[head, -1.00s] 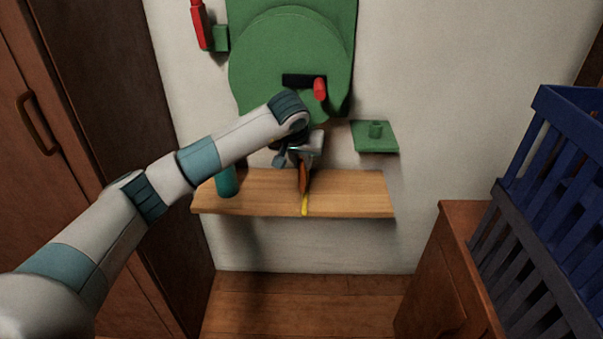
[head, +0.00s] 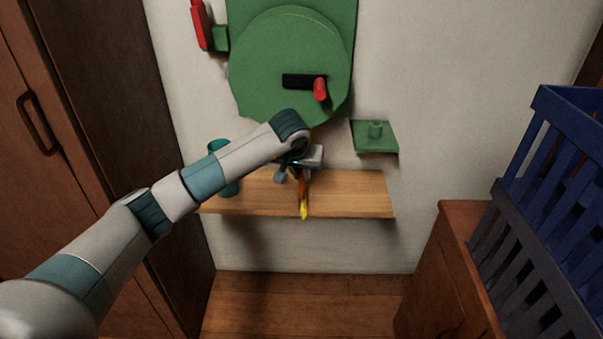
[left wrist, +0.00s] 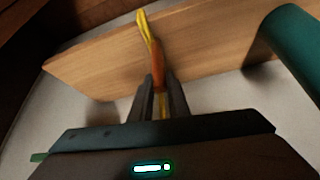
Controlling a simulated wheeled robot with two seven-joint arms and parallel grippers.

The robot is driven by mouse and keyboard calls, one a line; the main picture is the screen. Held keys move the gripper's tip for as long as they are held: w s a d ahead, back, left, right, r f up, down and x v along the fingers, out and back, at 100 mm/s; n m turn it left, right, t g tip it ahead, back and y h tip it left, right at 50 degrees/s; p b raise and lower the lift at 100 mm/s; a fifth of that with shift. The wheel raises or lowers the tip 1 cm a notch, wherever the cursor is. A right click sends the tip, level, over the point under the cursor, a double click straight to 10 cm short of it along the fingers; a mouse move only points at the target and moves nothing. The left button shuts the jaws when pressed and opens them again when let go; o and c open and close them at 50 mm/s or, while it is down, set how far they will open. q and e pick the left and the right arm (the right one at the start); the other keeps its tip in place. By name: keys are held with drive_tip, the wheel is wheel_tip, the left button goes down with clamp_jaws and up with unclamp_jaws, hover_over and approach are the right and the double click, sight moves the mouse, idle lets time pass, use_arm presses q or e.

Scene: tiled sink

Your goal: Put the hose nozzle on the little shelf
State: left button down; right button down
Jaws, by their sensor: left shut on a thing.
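My left gripper (head: 303,172) is shut on an orange and yellow piece (head: 304,203) that looks like the hose nozzle. It hangs with its yellow end downward in front of the wooden shelf (head: 350,195). In the left wrist view the nozzle (left wrist: 157,62) sticks out from between the fingers (left wrist: 161,92), its yellow end overlapping the shelf's board (left wrist: 90,68). I cannot tell whether it touches the shelf. A smaller green ledge with a peg (head: 375,143) is on the wall to the right. My right gripper is not in view.
A teal cylinder (head: 219,148) stands at the shelf's left end, partly behind my arm. A green hose reel (head: 270,60) with a red handle hangs above. The shelf's right part is bare. A blue crate (head: 560,150) and brown cabinet (head: 440,260) stand at right.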

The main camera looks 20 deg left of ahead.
use_arm(q)
drive_tip(key=shift+f, duration=0.2)
drive_tip(key=c, duration=1.7)
unclamp_jaws()
drive_tip(key=shift+r, duration=0.2)
drive_tip(key=shift+s+r, duration=0.1)
drive_tip(key=shift+r, duration=0.1)
drive_tip(key=v, duration=1.1)
drive_tip(key=shift+s+r, duration=0.15)
drive_tip(key=shift+r, duration=0.1)
